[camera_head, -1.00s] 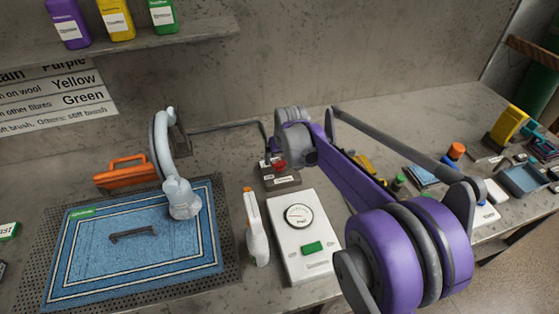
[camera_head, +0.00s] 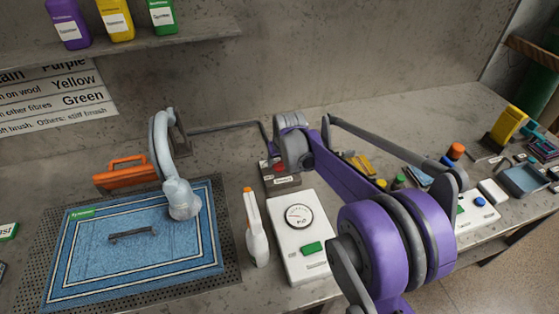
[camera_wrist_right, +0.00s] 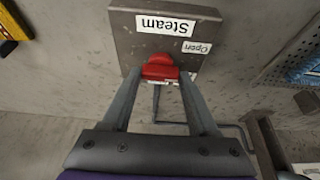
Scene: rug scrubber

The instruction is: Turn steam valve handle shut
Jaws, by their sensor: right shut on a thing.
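The steam valve is a grey box (camera_head: 283,185) on the bench behind the white gauge unit. It has a red handle (camera_wrist_right: 160,68) on its face, and only a little red shows in the head view. In the right wrist view, upside-down labels on the box read "Steam" and "Open". My right gripper (camera_wrist_right: 160,76) is shut on the red handle, one finger on each side. In the head view my purple arm reaches in from the right, and its wrist partly hides the valve. My left gripper is not in view.
A white gauge unit (camera_head: 303,250) with a green button stands in front of the valve. A white spray bottle (camera_head: 255,228) is beside it. A blue rug (camera_head: 110,262) lies at left under a grey hose-like tool (camera_head: 165,150). Several small items crowd the bench at right.

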